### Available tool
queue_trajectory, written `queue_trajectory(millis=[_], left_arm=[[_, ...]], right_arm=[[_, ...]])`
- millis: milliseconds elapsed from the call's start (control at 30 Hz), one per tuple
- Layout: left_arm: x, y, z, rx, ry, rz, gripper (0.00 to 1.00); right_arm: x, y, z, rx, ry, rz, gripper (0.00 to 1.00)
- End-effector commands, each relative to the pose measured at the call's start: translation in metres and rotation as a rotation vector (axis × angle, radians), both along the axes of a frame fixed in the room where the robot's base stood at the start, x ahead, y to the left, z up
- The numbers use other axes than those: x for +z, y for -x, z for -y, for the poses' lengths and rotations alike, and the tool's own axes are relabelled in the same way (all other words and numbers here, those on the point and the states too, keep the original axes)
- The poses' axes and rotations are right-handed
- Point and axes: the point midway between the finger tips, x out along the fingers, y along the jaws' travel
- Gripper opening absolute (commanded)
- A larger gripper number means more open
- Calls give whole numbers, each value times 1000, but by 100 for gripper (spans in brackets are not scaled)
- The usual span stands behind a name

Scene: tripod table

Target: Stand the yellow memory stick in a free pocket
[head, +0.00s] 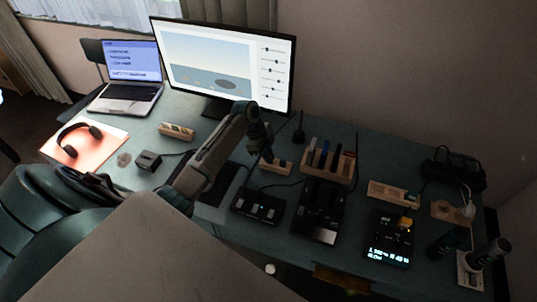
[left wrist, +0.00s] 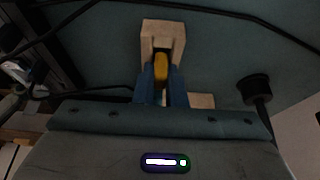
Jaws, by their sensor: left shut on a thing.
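The yellow memory stick (left wrist: 162,68) shows in the left wrist view between the blue fingers of my left gripper (left wrist: 162,88), which is shut on it. A pale wooden block (left wrist: 163,27) lies right at the stick's far end and partly surrounds it; I cannot tell whether the stick is inside a pocket. In the head view, my left gripper (head: 267,155) points down at a small wooden block (head: 275,168) on the desk, and the stick is too small to make out there. My right gripper is not in view.
A wooden rack (head: 341,170) with several upright sticks stands just right of my left gripper. Black devices (head: 258,205) stand in front. Another wooden block (head: 177,131) lies to the left, below the monitor (head: 225,60). Cables cross the desk near the gripper.

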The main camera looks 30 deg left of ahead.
Motion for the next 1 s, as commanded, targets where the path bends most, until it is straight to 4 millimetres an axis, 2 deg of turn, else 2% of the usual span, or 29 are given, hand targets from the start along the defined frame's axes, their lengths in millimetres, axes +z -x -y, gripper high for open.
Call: queue_trajectory(millis=[33,67,133,167,267,333,433,800,1000], left_arm=[[-2,0,0,0,0,0,0],[-1,0,0,0,0,0,17],[-1,0,0,0,0,0,30],[-1,0,0,0,0,0,33],[-1,0,0,0,0,-1,33],[1,0,-1,0,-1,0,36],[9,1,-5,-1,-2,2,36],[74,7,-32,0,-5,3,36],[95,9,-39,0,-1,2,36]], right_arm=[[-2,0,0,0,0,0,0],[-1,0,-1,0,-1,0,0],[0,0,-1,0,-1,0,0],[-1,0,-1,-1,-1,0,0],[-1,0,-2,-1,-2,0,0],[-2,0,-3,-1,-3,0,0],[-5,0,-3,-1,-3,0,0],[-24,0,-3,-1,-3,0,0],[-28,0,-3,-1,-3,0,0]])
